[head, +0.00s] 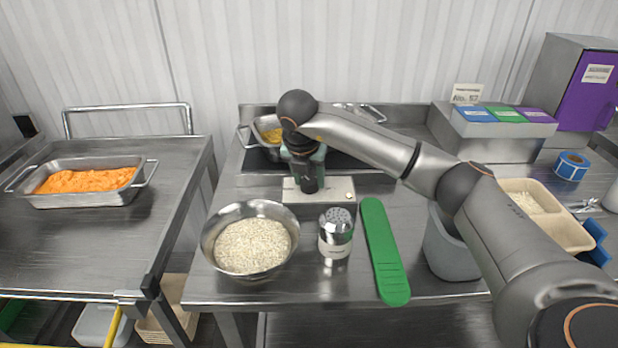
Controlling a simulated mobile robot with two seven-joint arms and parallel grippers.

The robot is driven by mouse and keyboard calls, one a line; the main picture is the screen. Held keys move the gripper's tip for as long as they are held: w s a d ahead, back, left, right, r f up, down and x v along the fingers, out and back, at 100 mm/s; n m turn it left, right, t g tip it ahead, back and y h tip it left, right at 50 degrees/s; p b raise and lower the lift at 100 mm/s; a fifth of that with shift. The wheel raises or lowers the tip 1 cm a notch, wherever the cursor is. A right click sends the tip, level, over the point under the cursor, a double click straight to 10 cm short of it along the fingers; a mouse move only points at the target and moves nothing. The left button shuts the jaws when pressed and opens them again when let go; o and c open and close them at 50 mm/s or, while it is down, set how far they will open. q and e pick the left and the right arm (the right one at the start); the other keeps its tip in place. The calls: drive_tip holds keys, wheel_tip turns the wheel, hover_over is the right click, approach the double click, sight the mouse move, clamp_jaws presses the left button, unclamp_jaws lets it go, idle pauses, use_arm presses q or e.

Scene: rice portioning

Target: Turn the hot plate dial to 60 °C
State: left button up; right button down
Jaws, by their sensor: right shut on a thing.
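The hot plate's dark top (356,162) lies at the back middle of the counter. Its light front panel (338,190) faces me, with a small knob or light near its right end. My right gripper (309,187) reaches down in front of the panel's middle and is shut on the dial. The gripper covers the dial, so its pointer and temperature marks cannot be read. A metal pan (245,139) with yellow food stands on the hot plate, partly hidden by my right arm. My left gripper is not in view.
A steel bowl of rice (205,240), a shaker (335,238) and a green flat tool (384,250) stand in front of the panel. A grey bin (440,262) and a beige tray (566,226) are to the right. A pan of orange food (95,199) sits on the left table.

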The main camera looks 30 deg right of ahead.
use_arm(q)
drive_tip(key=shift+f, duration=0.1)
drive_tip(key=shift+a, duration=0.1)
use_arm(e)
drive_tip(key=shift+c, duration=1.6)
unclamp_jaws()
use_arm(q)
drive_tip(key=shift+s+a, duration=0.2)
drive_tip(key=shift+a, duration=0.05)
use_arm(e)
drive_tip(key=v, duration=1.2)
drive_tip(key=shift+r, duration=0.25)
